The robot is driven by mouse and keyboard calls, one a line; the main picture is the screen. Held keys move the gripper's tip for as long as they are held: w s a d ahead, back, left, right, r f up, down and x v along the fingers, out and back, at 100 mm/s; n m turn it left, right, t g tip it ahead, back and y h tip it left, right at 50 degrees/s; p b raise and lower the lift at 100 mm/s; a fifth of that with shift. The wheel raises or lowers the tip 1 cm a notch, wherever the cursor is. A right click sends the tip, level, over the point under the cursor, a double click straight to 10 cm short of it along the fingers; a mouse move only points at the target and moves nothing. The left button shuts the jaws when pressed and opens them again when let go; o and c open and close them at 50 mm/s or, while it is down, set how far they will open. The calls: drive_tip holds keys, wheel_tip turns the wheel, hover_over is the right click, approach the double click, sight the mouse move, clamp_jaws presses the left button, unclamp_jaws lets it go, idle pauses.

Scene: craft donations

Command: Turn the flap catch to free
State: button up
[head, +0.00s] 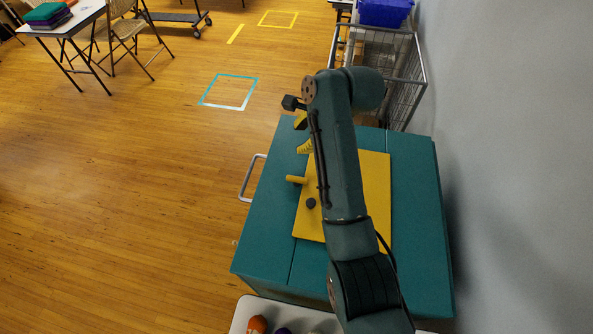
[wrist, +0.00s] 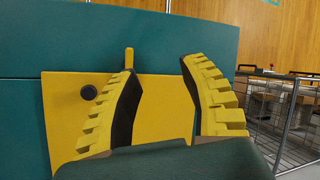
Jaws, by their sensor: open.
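The flap (head: 376,195) is a yellow panel on top of a teal chest; it also shows in the wrist view (wrist: 68,130). A small yellow bar (head: 296,179), which looks like the catch, sits at the flap's left edge. It also shows in the wrist view (wrist: 129,57), just past the left finger's tip. A dark round knob (head: 311,203) is close to it, and also in the wrist view (wrist: 88,92). My gripper (head: 302,133) is open and empty, above the chest near its far left part. In the wrist view its yellow ribbed fingers (wrist: 160,66) are wide apart.
The teal chest (head: 268,225) has a pale handle (head: 250,178) on its left side. A wire cage cart (head: 408,75) with a blue bin (head: 385,12) stands beyond it. The grey wall (head: 510,150) is close on the right.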

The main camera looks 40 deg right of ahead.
sight(298, 178)
drive_tip(key=s+d+f+m+g+y, duration=0.2)
drive_tip(key=s+m, duration=0.3)
drive_tip(key=b+x, duration=0.1)
drive_tip(key=x, duration=0.7)
drive_tip(key=b+x, duration=0.2)
drive_tip(key=x, duration=0.6)
drive_tip(key=shift+s+d+f+b, duration=0.15)
drive_tip(key=shift+s+f+b, duration=0.05)
drive_tip(key=shift+f+b, duration=0.1)
drive_tip(key=shift+c, duration=0.4)
clamp_jaws()
